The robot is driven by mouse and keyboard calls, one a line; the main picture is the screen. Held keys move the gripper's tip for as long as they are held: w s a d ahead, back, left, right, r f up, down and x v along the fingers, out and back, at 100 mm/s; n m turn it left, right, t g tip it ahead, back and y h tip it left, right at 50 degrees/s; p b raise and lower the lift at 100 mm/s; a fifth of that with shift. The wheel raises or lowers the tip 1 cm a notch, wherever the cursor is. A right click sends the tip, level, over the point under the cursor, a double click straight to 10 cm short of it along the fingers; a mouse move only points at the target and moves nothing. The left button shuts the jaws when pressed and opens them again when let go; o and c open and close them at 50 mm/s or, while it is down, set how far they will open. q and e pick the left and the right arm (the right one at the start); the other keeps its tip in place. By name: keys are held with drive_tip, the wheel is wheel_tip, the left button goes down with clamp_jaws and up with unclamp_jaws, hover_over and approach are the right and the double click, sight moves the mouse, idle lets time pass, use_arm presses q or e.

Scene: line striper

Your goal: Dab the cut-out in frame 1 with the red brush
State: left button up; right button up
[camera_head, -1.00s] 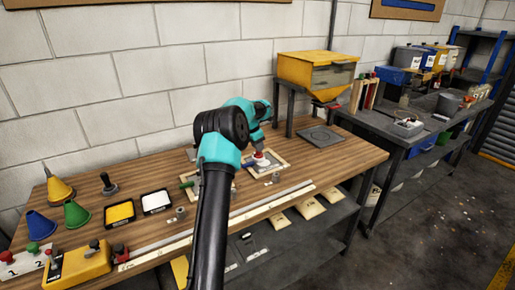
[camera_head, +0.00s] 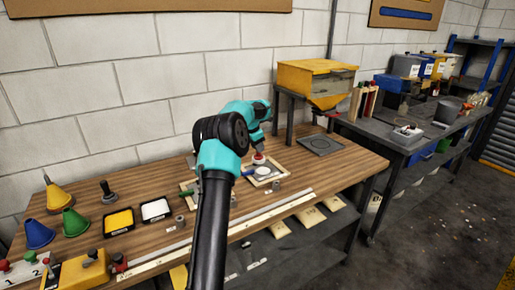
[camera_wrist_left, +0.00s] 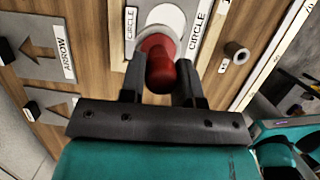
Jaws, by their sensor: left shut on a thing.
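My left gripper (camera_head: 258,150) is shut on the red brush (camera_head: 258,159), over a light wooden frame (camera_head: 285,165) on the bench. In the left wrist view, the brush (camera_wrist_left: 160,70) sits between the two dark fingers, pointing toward the frame. A white round cut-out (camera_head: 263,172) shows inside the frame; in the wrist view the white disc (camera_wrist_left: 168,18) is partly behind the brush, between two CIRCLE labels. The brush seems apart from the disc. No number on this frame is readable. Another frame (camera_head: 185,188) is mostly hidden behind my arm. My right gripper is out of view.
Grey ARROW plates (camera_wrist_left: 36,45) lie beside the frame. A yellow tray (camera_head: 118,220), a white tray (camera_head: 155,209) and coloured cones (camera_head: 75,223) stand at the left. A long pale rail (camera_head: 255,232) runs along the front. A grey plate (camera_head: 320,145) lies at the right.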

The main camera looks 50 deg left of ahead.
use_arm(q)
drive_tip(key=shift+r, duration=2.35)
